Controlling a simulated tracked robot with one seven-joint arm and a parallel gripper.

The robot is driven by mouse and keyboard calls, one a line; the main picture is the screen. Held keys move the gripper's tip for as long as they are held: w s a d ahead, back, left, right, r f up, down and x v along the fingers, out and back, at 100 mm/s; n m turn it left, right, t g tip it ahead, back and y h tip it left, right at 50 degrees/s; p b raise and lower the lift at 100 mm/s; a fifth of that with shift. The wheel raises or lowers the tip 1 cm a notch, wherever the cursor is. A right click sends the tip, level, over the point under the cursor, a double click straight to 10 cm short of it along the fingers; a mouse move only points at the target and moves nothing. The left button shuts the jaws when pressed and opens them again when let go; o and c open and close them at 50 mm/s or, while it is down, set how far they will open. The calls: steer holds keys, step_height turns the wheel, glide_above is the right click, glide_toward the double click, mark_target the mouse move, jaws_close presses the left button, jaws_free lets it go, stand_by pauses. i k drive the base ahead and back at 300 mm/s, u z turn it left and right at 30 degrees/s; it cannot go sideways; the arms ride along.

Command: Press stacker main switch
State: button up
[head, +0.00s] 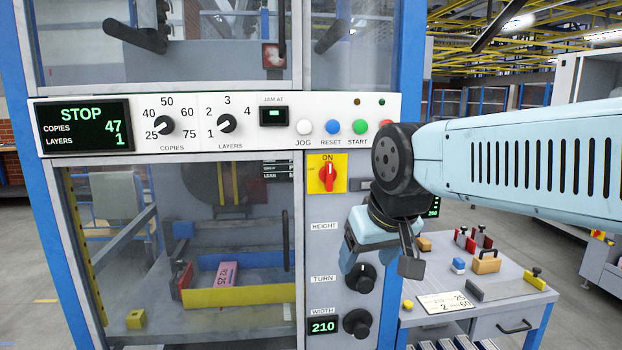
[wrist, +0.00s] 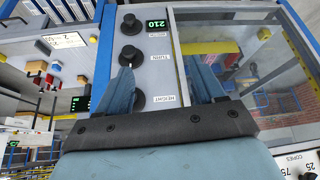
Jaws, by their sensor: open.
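The stacker's main switch (head: 328,178) is a red rotary handle on a yellow plate marked ON, on the grey column below the white control strip. Its handle stands upright, towards ON. It does not show in the wrist view. My gripper (head: 381,266) is open and empty, to the right of the switch and lower, by the column's right edge. In the wrist view my gripper (wrist: 158,66) has its two blue fingers spread, with the HEIGHT label and dark knobs beyond them. The display (head: 84,127) reads STOP, copies 47, layers 1.
JOG, RESET and START buttons (head: 332,127) sit above the switch, with a red button partly behind my arm. TURN (head: 362,278) and WIDTH (head: 357,322) knobs protrude below. A glazed door with a handle (head: 285,240) lies left. A cluttered side table (head: 510,300) stands right.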

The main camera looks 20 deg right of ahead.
mark_target(328, 174)
steer(key=z, duration=0.4)
steer(key=k, duration=1.15)
steer(key=u, duration=0.65)
steer(key=i, duration=1)
steer(key=z, duration=0.05)
